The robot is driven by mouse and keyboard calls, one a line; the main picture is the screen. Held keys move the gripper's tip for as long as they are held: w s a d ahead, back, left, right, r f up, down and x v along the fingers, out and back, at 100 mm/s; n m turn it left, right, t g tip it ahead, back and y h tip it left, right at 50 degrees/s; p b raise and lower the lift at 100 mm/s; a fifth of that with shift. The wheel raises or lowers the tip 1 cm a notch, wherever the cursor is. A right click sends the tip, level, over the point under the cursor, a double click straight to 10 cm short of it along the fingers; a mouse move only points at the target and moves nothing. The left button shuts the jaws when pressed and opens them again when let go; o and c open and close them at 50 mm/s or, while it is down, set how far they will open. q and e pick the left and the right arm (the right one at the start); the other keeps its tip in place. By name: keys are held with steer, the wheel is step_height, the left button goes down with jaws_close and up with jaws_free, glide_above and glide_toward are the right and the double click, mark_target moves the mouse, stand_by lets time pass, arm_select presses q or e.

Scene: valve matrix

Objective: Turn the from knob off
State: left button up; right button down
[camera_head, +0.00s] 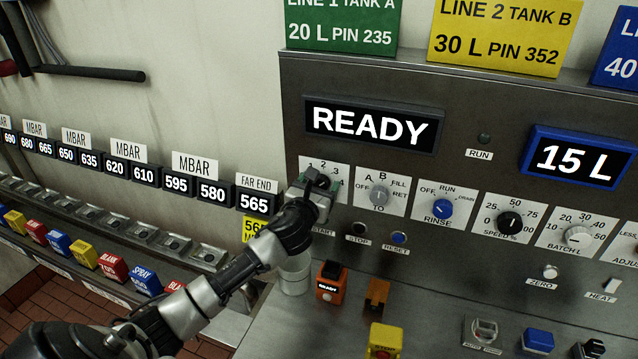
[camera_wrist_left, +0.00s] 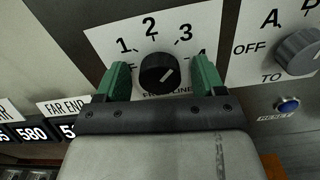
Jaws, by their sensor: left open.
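The from knob (camera_wrist_left: 157,72) is a round black knob on a white plate (camera_wrist_left: 112,40) marked 1, 2, 3 and 4, with a partly covered label below it. Its white mark lies slanted, from lower left to upper right. My left gripper (camera_wrist_left: 161,80) is open, with one green finger on each side of the knob. A gap shows on both sides, wider on the right. My right gripper is not in view.
The grey TO knob (camera_head: 379,195) is close on the right, then the blue RINSE knob (camera_head: 442,208). STOP (camera_head: 361,229) and RESET (camera_head: 398,238) buttons sit below. An orange READY block (camera_head: 331,283) stands on the ledge under the gripper. The display (camera_head: 371,123) reads READY.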

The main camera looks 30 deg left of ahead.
arm_select(q)
steer(key=shift+c, duration=0.4)
steer(key=c, duration=0.8)
steer(key=shift+c, duration=0.2)
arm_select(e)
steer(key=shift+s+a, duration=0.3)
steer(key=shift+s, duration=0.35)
